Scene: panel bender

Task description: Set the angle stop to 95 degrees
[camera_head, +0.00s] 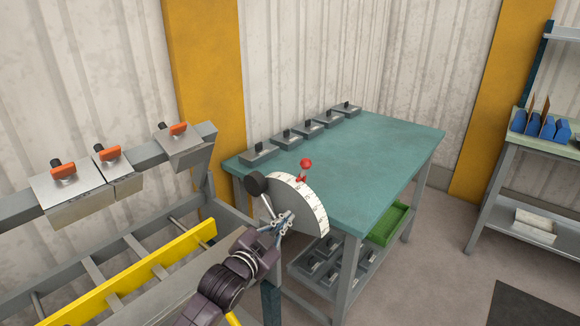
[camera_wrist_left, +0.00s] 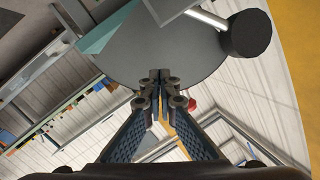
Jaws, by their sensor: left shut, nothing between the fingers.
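The angle stop is a half-round white scale disc (camera_head: 303,200) at the machine's right end, beside the green table. A red ball knob (camera_head: 306,163) stands at its upper rim. The scale's numbers are too small to read. My left gripper (camera_head: 284,222) is shut and empty at the disc's lower left; I cannot tell if it touches.
The bender's grey beam (camera_head: 145,163) carries several clamp blocks with orange handles. A yellow bar (camera_head: 130,275) lies below it. The green table (camera_head: 375,160) holds several grey blocks along its back edge; a green crate (camera_head: 390,225) is beneath. Open floor lies to the right.

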